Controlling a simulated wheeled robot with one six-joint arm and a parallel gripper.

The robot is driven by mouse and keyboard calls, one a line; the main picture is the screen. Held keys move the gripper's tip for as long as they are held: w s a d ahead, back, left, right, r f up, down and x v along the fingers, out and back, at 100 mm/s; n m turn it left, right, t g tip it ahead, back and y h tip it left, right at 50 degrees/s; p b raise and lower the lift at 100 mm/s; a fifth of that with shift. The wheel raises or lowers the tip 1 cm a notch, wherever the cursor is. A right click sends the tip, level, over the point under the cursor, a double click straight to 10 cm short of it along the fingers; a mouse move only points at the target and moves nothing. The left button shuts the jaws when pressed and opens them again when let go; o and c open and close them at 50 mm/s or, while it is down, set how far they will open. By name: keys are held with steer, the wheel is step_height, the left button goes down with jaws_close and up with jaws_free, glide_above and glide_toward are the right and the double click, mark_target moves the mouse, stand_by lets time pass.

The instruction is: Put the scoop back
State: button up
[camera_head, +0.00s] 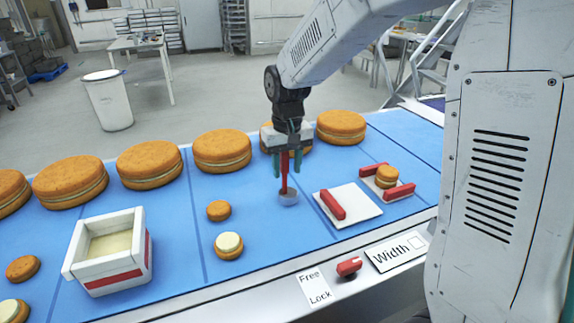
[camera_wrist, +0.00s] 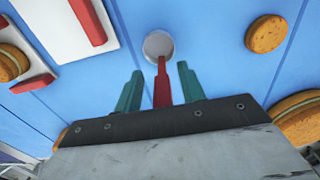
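The scoop has a red upright handle (camera_head: 284,172) and a small round pale bowl (camera_head: 288,198) at its lower end, at or just above the blue belt. In the wrist view the bowl (camera_wrist: 158,46) lies beyond my fingertips, with the red handle running back between them. My gripper (camera_head: 287,165) points down around the handle. Its green fingers (camera_wrist: 161,80) stand apart, with blue showing on both sides of the handle. A white box (camera_head: 148,242) with a red stripe holds pale cream filling (camera_head: 108,246) at the left front.
Large orange-brown rounds (camera_head: 222,150) line the back of the blue belt (camera_head: 180,225). Small rounds (camera_head: 218,210) lie left of the scoop, one cream-topped (camera_head: 229,246). White plates with red bars (camera_head: 349,206) lie right. A red knob (camera_head: 349,265) sits on the front edge.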

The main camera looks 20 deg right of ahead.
step_height(320, 180, up, 12)
steer(key=s+d+f, duration=0.1)
steer(key=s, duration=1.3)
steer(key=s+d+f+t, duration=0.1)
steer(key=s+d+f, duration=0.1)
steer(key=s, duration=1.3)
